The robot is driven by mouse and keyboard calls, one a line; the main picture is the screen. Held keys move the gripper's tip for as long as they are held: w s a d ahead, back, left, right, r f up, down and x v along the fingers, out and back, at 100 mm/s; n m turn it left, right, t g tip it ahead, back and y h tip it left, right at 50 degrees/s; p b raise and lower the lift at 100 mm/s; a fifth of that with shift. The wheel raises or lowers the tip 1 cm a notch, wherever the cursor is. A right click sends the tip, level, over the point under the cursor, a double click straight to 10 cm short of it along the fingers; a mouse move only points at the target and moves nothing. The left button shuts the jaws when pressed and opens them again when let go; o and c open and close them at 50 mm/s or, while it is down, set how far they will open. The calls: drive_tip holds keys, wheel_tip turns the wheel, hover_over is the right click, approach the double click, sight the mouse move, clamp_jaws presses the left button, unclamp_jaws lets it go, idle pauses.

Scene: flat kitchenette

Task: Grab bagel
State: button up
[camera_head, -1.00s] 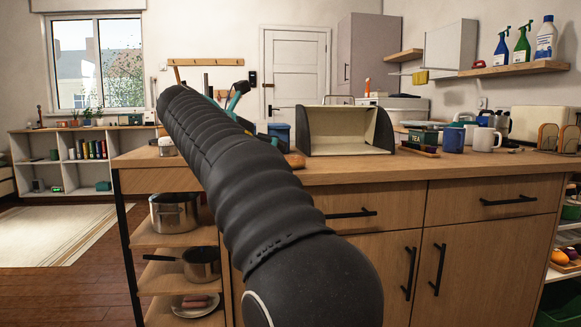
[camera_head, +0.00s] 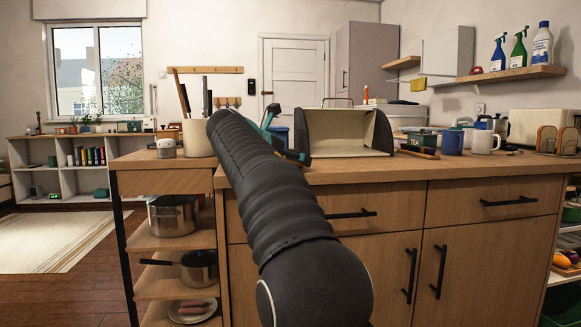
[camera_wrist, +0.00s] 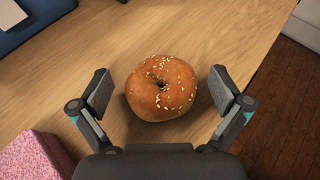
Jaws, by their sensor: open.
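The bagel (camera_wrist: 161,88) is round and brown with pale seeds, and lies flat on the wooden counter (camera_wrist: 215,30) in the wrist view. My gripper (camera_wrist: 163,92) is open, with one finger on the left of the bagel and one on the right. A gap shows between each finger and the bagel. In the head view my dark arm covers the bagel, and only a small part of my gripper (camera_head: 285,135) shows behind the arm at the counter.
An open bread box (camera_head: 350,133) stands on the counter right of my arm. A utensil crock (camera_head: 198,138) stands to the left. In the wrist view a pink speckled object (camera_wrist: 35,158) lies at lower left and a blue object (camera_wrist: 30,25) at upper left. The counter edge runs along the right.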

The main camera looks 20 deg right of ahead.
drive_tip(key=c, duration=0.7)
drive_tip(key=shift+r, duration=0.1)
